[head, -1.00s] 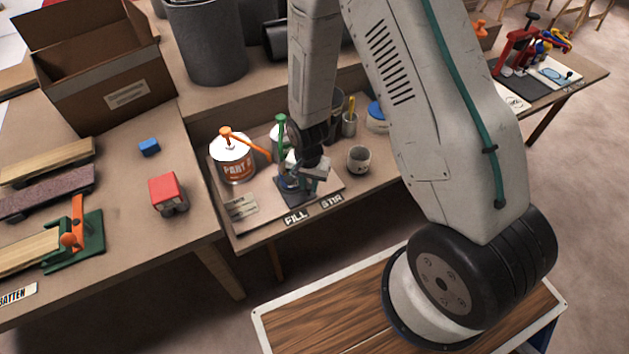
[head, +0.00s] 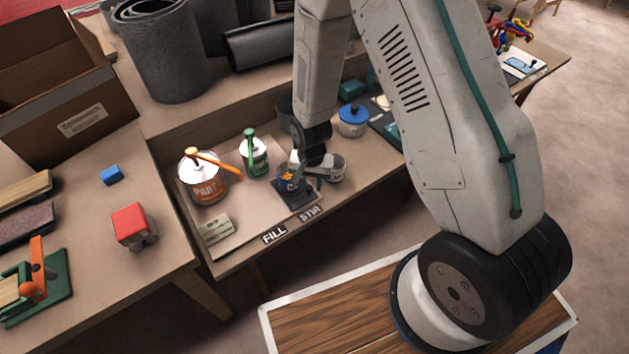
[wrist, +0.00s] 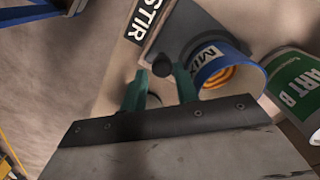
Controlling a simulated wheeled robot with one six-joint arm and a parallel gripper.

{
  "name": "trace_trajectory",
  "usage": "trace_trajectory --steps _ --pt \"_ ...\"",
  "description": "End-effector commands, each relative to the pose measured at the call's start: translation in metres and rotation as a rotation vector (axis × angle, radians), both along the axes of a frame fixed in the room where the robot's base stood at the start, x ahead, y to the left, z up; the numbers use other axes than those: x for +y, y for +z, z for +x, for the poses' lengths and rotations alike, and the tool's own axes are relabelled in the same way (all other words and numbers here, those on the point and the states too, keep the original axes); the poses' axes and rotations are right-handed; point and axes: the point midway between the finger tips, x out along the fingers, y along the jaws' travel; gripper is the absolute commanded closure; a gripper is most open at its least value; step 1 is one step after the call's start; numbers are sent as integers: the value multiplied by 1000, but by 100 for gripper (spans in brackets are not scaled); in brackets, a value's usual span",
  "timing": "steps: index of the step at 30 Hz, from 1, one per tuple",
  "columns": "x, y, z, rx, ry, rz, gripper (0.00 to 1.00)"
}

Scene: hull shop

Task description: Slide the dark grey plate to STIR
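The dark grey plate (head: 300,207) lies on the bench tray beside the STIR label (head: 310,213), right of the FILL label (head: 274,235). A blue-and-orange MIX cup (head: 290,180) stands on it; the cup also shows in the wrist view (wrist: 222,66). In the wrist view the plate (wrist: 190,25) borders the STIR label (wrist: 148,18). My gripper (wrist: 161,72) has its two teal fingers on either side of a dark round knob (wrist: 162,66), with small gaps seeming to show. In the head view my gripper (head: 318,175) is low beside the cup and partly hides the plate.
An orange-labelled PART can (head: 207,180) and a green PART B can (head: 254,157) stand left of and behind the plate. A grey cup (head: 335,168) is close on the right. A blue-lidded tub (head: 353,121) stands farther back.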

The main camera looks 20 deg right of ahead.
Motion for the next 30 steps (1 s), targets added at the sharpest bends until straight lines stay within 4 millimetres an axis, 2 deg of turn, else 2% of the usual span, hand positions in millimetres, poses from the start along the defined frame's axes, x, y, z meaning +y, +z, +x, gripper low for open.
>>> trace_trajectory --steps 8,21,30 --pt "5 6 0 0 7 0 70" --pt "3 69 2 -1 4 0 70" --pt "1 78 2 1 2 0 70"
